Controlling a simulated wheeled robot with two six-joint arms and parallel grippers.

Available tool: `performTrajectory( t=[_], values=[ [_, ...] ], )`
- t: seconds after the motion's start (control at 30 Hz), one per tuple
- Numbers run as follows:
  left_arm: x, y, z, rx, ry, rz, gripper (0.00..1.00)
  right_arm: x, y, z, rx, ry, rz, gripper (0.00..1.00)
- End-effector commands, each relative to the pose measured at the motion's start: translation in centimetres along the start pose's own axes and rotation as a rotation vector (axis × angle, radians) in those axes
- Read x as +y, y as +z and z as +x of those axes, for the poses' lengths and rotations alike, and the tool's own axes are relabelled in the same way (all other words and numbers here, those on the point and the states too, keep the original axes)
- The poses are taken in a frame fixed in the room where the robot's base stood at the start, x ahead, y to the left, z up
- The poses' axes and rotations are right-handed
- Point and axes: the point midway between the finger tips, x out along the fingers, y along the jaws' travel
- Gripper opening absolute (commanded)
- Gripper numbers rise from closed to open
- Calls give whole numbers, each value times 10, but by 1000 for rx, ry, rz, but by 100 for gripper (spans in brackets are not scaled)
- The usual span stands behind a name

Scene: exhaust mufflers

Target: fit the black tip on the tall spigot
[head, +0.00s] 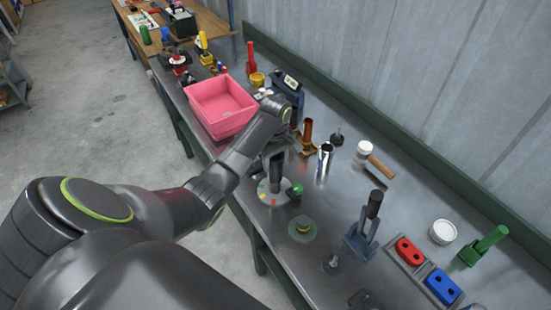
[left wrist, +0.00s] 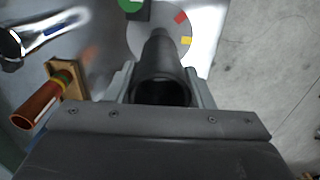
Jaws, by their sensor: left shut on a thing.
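My left gripper (head: 277,150) is shut on the black tip (left wrist: 163,88), a dark hollow tube with its open end facing the left wrist camera. In the head view the black tip (head: 276,172) points down, upright or nearly so, over a pale round disc (head: 264,198) with red and yellow marks. The disc also shows beyond the tip in the left wrist view (left wrist: 172,40). I see no bare tall spigot there; the tip hides the middle of the disc. I cannot tell whether the tip is around a spigot or touches the disc. My right gripper is not in view.
A green knob (head: 296,190) is close beside the disc. A copper pipe on a wooden base (head: 308,130) and a chrome tube (head: 325,160) stand to its right. A pink bin (head: 220,106) is behind. A blue stand with a black handle (head: 361,240) is nearer front.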

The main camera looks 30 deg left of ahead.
Motion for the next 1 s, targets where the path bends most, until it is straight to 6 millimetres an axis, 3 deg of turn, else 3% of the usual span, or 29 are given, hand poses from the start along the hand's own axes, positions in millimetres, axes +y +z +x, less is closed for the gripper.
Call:
performTrajectory(
  t=[1.0],
  values=[
    [-1,1,32,-2,-2,0,28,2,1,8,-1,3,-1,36]
  ],
)
